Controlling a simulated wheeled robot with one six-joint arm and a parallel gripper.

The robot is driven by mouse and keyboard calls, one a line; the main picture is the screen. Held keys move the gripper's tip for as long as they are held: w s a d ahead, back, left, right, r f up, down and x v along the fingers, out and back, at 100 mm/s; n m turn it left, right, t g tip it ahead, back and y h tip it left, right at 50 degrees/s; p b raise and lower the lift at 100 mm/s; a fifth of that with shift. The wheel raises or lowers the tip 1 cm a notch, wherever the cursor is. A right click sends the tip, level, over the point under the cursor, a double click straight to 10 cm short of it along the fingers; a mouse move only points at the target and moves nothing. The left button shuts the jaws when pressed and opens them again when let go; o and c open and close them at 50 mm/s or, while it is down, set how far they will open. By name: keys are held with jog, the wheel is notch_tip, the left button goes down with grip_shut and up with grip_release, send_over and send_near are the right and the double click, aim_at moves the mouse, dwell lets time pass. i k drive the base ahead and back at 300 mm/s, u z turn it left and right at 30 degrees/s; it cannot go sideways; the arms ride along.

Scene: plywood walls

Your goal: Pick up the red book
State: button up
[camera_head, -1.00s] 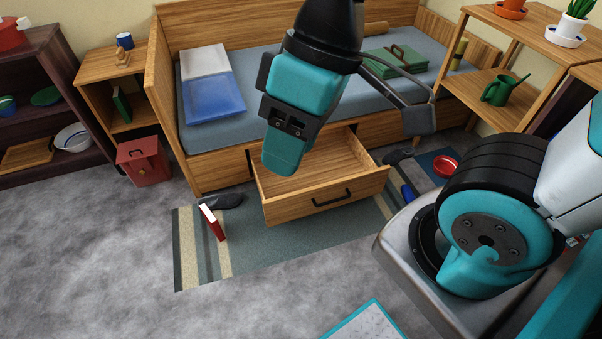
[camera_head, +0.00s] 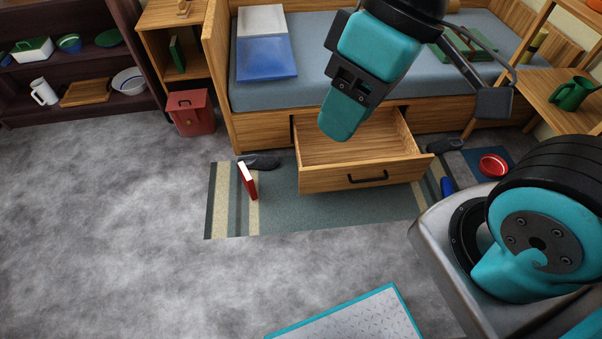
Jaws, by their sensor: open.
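The red book (camera_head: 248,181) stands on edge on the striped rug, toward its left end, with its white page edge showing. A dark slipper (camera_head: 259,162) lies just behind it. My gripper (camera_head: 345,120) is raised in front of the bed, above and to the right of the book and apart from it. Its jaws are open, with nothing seen between them; the fingers overlap from this angle.
An open, empty-looking drawer (camera_head: 342,184) juts from the bed right of the book. A red bin (camera_head: 190,112) stands by the nightstand. A red bowl (camera_head: 493,165) and a blue item (camera_head: 447,187) lie at right. Grey floor left and in front of the rug (camera_head: 312,216) is clear.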

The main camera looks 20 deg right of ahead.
aim_at(247, 179)
jog(key=u, duration=0.2)
jog(key=i, duration=1.6)
jog(key=u, duration=0.1)
